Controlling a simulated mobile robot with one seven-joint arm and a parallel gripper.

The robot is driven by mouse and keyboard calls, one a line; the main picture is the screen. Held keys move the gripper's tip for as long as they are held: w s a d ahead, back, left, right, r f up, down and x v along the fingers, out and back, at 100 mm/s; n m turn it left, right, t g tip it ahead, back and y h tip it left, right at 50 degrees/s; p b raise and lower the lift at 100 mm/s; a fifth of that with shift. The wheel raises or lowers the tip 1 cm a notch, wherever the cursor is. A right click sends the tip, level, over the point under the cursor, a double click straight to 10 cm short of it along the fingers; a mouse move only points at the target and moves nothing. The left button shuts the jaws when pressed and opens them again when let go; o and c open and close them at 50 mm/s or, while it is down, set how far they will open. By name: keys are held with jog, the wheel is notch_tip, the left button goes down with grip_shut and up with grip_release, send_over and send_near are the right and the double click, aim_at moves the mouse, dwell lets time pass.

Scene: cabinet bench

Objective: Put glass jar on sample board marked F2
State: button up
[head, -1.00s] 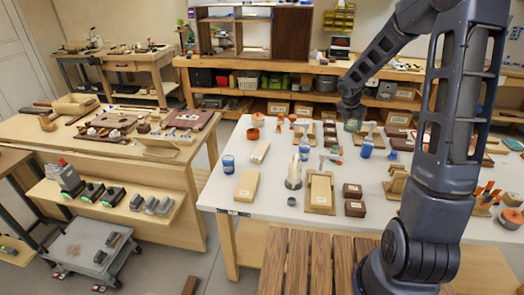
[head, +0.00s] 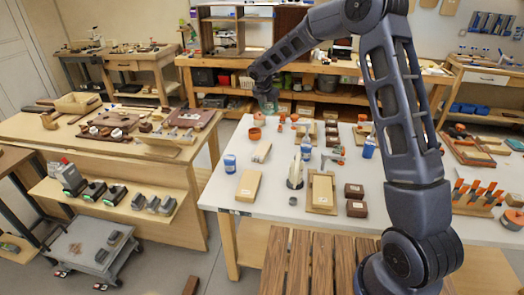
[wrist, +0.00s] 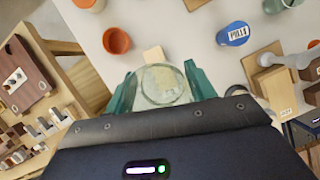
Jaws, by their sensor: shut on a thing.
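My gripper (head: 266,92) is shut on the glass jar (head: 268,104), held in the air near the far left corner of the white table. In the wrist view the round, clear, slightly yellowish jar (wrist: 162,86) sits between the green fingers of my gripper (wrist: 160,93). Dark brown boards with items on them lie on the wooden bench at left, one near its right end (head: 190,118). A brown board with a pale label (wrist: 24,76) also shows in the wrist view. No F2 marking is readable on any board.
The white table (head: 222,190) holds an orange cup (head: 255,134), a blue can (head: 230,163), a pale wooden block (head: 248,186) and several boards and boxes. A gap of floor separates it from the left bench (head: 40,132). A shelf bench stands behind.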

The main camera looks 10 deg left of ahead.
aim_at(264, 147)
jog(key=shift+s+a, duration=0.25)
jog(key=shift+a, duration=0.95)
jog(key=shift+a+f, duration=0.15)
jog(key=shift+f, duration=0.2)
notch_tip(264, 147, down, 19)
jog(key=shift+f, duration=0.1)
jog(key=shift+f, duration=0.15)
jog(key=o, duration=1.1)
jog(key=shift+c, duration=0.2)
